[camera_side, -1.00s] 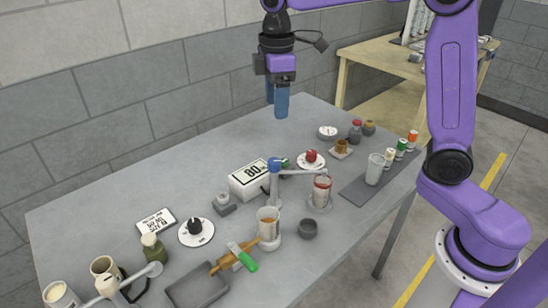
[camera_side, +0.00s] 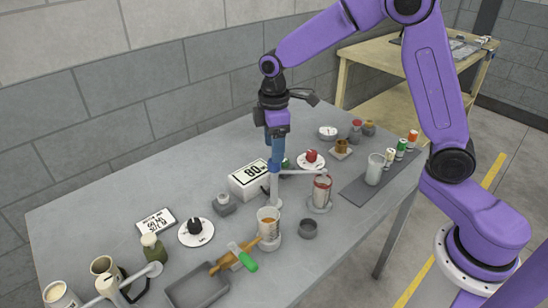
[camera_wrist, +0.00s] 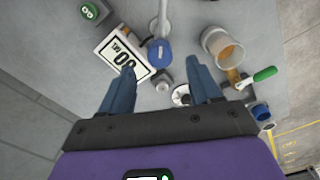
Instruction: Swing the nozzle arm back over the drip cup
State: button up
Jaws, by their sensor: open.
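The nozzle arm (camera_side: 297,172) is a pale horizontal tube on an upright post, pointing right toward a red-and-clear jar (camera_side: 321,188). A blue knob caps its post; the knob shows between my fingers in the wrist view (camera_wrist: 160,53). A small dark grey cup (camera_side: 308,229), seemingly the drip cup, stands on the table in front of the jar, away from the arm's tip. My gripper (camera_side: 275,165) points down above the post, fingers apart on either side of the knob. Contact with the knob cannot be told; the fingers partly hide it in the side view.
A white box marked 80 (camera_side: 249,179) stands close left of the post. A beaker of amber liquid (camera_side: 268,222) is in front of the post. A round dial with a red knob (camera_side: 311,160) lies behind the arm. The table's back left is clear.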

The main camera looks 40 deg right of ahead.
jog(key=shift+f, duration=2.25)
grip_shut()
